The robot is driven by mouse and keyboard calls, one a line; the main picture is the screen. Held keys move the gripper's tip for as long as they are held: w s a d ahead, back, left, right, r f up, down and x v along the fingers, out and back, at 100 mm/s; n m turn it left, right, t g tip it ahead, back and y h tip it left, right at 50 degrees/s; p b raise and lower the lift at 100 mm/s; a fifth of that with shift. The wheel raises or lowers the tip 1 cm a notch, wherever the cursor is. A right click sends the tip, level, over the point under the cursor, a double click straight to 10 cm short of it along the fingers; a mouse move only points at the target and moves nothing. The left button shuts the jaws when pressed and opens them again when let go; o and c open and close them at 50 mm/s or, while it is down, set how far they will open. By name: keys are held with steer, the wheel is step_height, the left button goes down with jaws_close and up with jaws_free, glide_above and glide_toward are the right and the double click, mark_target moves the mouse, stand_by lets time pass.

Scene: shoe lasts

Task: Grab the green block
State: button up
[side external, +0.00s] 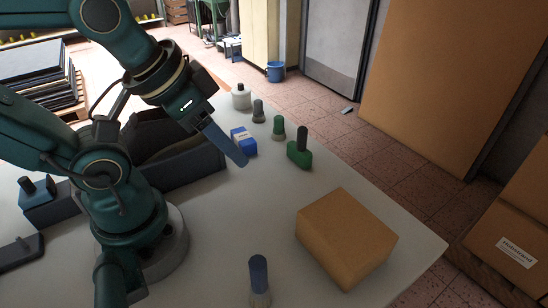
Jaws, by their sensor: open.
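A green block (299,154) stands on the white table towards the back right, with a dark upright knob on its top. My gripper (238,158) is left of the green block and apart from it, angled down over the table. One blue-grey finger shows clearly; the other is hard to make out. I see nothing held between the jaws. A blue block with a white label (243,141) stands close beside the gripper, partly hidden by it.
A cardboard box (345,236) sits at the table's right. A dark open bin (195,168) lies behind my arm. The table's middle is clear.

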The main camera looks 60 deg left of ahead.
steer(key=shift+o, duration=1)
